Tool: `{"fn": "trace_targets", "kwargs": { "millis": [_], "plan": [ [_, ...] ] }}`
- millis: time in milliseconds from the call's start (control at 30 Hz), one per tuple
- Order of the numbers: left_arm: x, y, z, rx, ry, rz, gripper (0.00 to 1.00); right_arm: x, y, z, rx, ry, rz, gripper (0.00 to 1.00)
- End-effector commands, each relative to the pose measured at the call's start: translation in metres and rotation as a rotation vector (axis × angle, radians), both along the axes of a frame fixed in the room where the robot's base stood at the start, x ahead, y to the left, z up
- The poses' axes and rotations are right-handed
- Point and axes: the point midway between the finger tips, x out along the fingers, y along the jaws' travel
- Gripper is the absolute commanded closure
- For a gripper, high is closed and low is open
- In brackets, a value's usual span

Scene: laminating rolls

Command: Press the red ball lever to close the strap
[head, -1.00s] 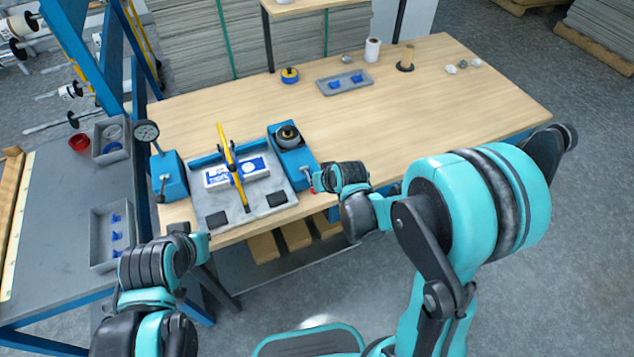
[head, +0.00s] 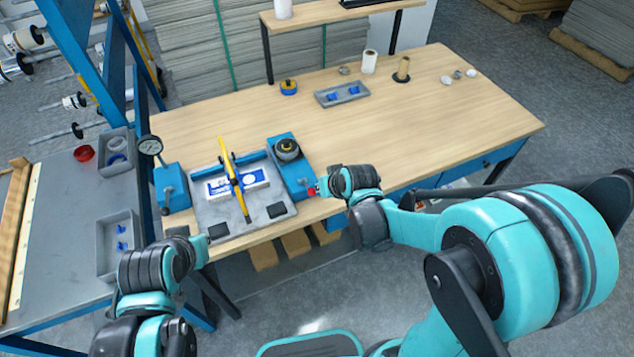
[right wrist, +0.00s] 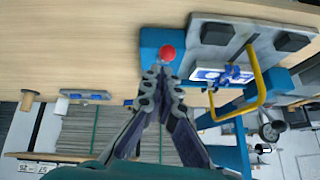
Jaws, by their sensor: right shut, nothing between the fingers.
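The red ball (right wrist: 167,53) of the lever sits at the end of a blue base (right wrist: 155,40) in the right wrist view. In the head view a small red patch (head: 312,191) shows beside my right gripper (head: 319,187). In the right wrist view my right gripper (right wrist: 162,73) is shut and empty, its tips just short of the ball; I cannot tell whether they touch. A yellow strap bar (head: 232,175) crosses a blue-and-white pack (head: 252,179) on a grey plate (head: 240,214). My left gripper (head: 205,242) is near the table's front left; its opening is unclear.
A blue unit with a dark round top (head: 287,149) stands right of the plate, a dial gauge (head: 150,145) left of it. A grey tray (head: 342,94), tape roll (head: 288,87) and white roll (head: 369,61) stand farther back. The table's right half is largely clear.

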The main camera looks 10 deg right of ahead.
Motion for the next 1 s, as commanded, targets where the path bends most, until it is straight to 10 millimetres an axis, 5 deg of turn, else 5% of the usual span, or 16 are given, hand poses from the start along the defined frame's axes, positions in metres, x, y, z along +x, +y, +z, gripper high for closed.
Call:
{"fn": "trace_targets", "kwargs": {
  "millis": [300, 1000],
  "plan": [
    [0.0, 0.0, 0.013, 0.0, 0.0, 0.0, 1.0, -0.026, -0.008, 0.025, 0.0, -0.001, 0.001, 1.0],
    [0.0, 0.0, 0.013, 0.0, 0.0, 0.0, 1.0, -0.026, -0.008, 0.025, 0.0, -0.002, 0.0, 1.0]
  ]
}}
